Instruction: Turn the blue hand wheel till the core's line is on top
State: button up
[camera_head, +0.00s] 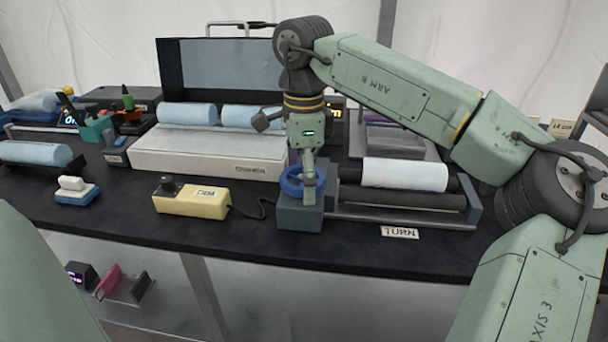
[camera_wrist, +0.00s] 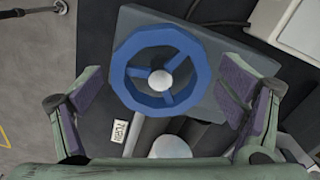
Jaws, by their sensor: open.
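The blue hand wheel (camera_head: 291,182) sits at the left end of a dark grey roller stand on the black table. In the wrist view the wheel (camera_wrist: 160,70) shows as a ring with spokes and a pale hub. My gripper (camera_head: 308,172) is right at the wheel, pointing down. In the wrist view my gripper (camera_wrist: 160,95) has its two purple-padded fingers wide apart, one on each side of the wheel, with nothing between them gripped. The white core (camera_head: 405,174) lies across the stand's dark rollers. I see no line on its visible side.
A "TURN" label (camera_head: 400,232) lies in front of the stand. A yellow "DIM" box (camera_head: 192,201) with a cable is to the left. The table's front edge is close.

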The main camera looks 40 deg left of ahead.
jog(key=shift+f, duration=0.1)
jog(key=shift+c, duration=0.5)
jog(key=c, duration=1.1)
